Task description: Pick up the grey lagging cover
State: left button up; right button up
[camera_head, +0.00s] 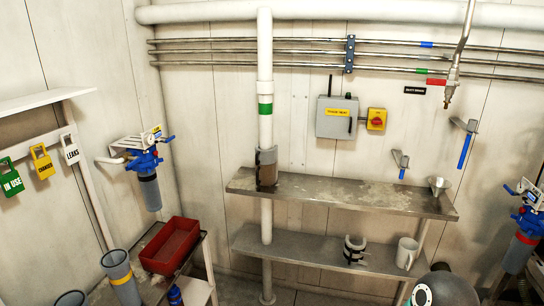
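A grey, open curved shell with dark straps (355,250), which looks like the lagging cover, stands on the lower metal shelf (305,247), left of a pale mug. Another grey and brown sleeve (267,168) sits at the white vertical pipe (265,60), level with the upper shelf; I cannot tell whether it is a cover or part of the pipe. Neither of my grippers shows in the head view.
The upper shelf (340,193) overhangs the lower one and holds a small funnel-like cup (438,186). The mug (406,252) is close to the shell's right. A red tray (170,246) stands at left. A dark rounded body (445,290) is at the bottom right.

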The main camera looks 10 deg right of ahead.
aim_at(263, 158)
jog(key=z, duration=0.3)
jog(key=i, duration=2)
jog(key=u, duration=0.55)
jog(key=k, duration=0.9)
jog(key=u, duration=0.2)
jog(key=i, duration=0.9)
jog(key=z, duration=0.05)
